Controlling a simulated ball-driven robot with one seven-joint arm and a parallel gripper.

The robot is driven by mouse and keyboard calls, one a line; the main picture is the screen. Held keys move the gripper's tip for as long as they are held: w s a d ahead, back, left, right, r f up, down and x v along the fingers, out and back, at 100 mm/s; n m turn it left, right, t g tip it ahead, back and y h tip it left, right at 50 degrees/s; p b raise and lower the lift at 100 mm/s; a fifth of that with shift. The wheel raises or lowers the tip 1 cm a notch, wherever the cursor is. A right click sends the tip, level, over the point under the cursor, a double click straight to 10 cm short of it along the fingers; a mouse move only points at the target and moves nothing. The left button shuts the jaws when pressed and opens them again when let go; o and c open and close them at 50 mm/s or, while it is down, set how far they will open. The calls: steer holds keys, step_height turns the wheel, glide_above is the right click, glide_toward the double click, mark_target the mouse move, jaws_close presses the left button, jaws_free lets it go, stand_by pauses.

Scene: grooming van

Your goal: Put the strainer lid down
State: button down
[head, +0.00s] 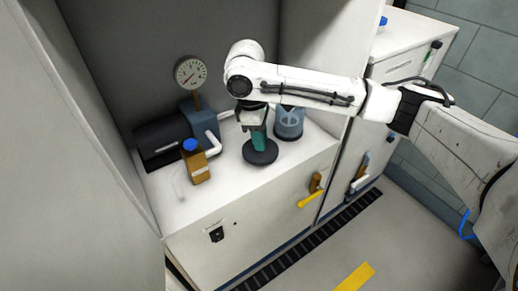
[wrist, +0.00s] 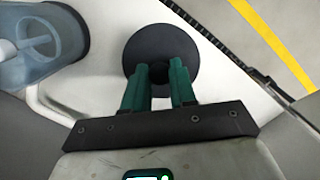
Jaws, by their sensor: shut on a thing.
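The strainer lid is a dark round disc (head: 260,154). It shows in the head view at or just above the white counter, near its front edge. In the wrist view the disc (wrist: 162,40) lies just beyond my fingertips. My gripper (head: 261,141) has green fingers pointing down at the disc's middle. In the wrist view the fingers (wrist: 159,74) are closed on a dark stem or knob of the lid, mostly hidden between them. I cannot tell whether the disc touches the counter.
A blue-grey translucent jug (head: 289,123) stands close behind and right of the lid. A brown bottle with a blue cap (head: 197,164), a blue box (head: 199,120) with a gauge (head: 190,72) and a black case (head: 160,141) stand left. The counter's front left (head: 190,206) is clear.

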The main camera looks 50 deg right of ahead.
steer(key=shift+w+d+f, duration=0.25)
steer(key=shift+f, duration=0.2)
steer(key=shift+w+d+f, duration=0.25)
steer(key=shift+f, duration=0.15)
steer(key=shift+w+d+f+b, duration=0.1)
steer(key=shift+f+b, duration=0.3)
steer(key=shift+f, duration=1.25)
steer(key=shift+f, duration=0.15)
steer(key=c, duration=0.9)
jaws_free()
steer(key=r, duration=0.4)
steer(key=w+r+p, duration=0.1)
steer(key=r, duration=0.3)
steer(key=a+r+p, duration=0.1)
steer(key=r, duration=0.3)
steer(key=shift+w+r, duration=0.1)
steer(key=shift+w, duration=0.15)
